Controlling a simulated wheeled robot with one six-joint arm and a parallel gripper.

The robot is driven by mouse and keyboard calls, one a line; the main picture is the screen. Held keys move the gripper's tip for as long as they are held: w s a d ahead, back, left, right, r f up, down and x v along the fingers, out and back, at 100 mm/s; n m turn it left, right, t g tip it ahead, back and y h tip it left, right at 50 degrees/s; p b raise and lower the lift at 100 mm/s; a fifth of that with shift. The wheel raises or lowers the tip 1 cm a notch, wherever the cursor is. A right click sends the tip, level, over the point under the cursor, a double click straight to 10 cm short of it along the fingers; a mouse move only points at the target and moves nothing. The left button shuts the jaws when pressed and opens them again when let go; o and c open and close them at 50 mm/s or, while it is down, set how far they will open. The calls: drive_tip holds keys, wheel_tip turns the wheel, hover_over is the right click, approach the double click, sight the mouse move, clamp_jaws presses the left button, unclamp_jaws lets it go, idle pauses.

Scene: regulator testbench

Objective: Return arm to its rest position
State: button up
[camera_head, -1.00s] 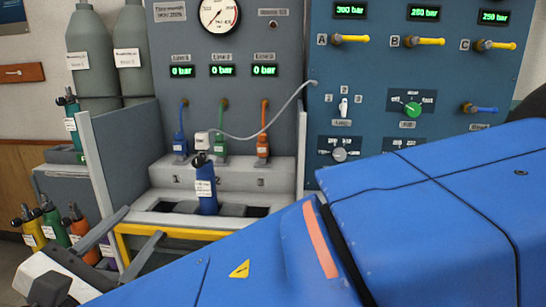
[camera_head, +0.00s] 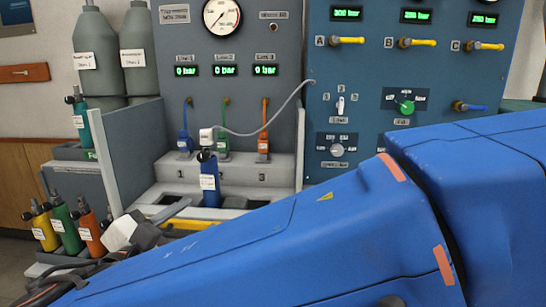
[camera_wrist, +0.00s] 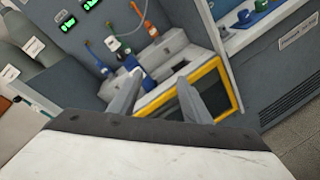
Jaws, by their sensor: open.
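My gripper (camera_wrist: 158,98) shows in the wrist view with its two grey fingers apart and nothing between them. In the head view my blue arm crosses the lower right, and a grey finger shows in front of the bench's yellow edge. A blue cylinder (camera_head: 209,180) stands upright in the bench's middle slot, with a white fitting and hose at its top. It also shows in the wrist view (camera_wrist: 131,63), beyond the fingers and apart from them.
The test bench (camera_head: 172,165) has several gauges and displays. A blue valve panel (camera_head: 365,75) stands at the right. Several small cylinders, such as a green one (camera_head: 66,230), stand at the lower left near my arm. Two large grey tanks (camera_head: 97,55) stand behind.

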drive_tip(key=w+d+f+m+g+h, duration=0.1)
drive_tip(key=w+d+f+m+g, duration=0.15)
drive_tip(key=d, duration=0.65)
drive_tip(key=w+d+f+m+g+h, duration=0.1)
drive_tip(key=w+d+f+m+g, duration=0.15)
drive_tip(key=d, duration=0.65)
drive_tip(key=w+d+f+m+g+h, duration=0.1)
drive_tip(key=w+d+f+m+g, duration=0.15)
drive_tip(key=d, duration=0.65)
drive_tip(key=s+d+f+m+g+y, duration=0.1)
drive_tip(key=s+d+f+m+y, duration=0.2)
drive_tip(key=s+d+f+m, duration=0.2)
drive_tip(key=s+d+f+m+g+y, duration=0.2)
drive_tip(key=s+d+f+m, duration=0.4)
drive_tip(key=s+d+m, duration=0.3)
drive_tip(key=d+m+y, duration=0.1)
drive_tip(key=d+m, duration=0.2)
drive_tip(key=shift+s+y, duration=0.15)
drive_tip(key=shift+y, duration=0.15)
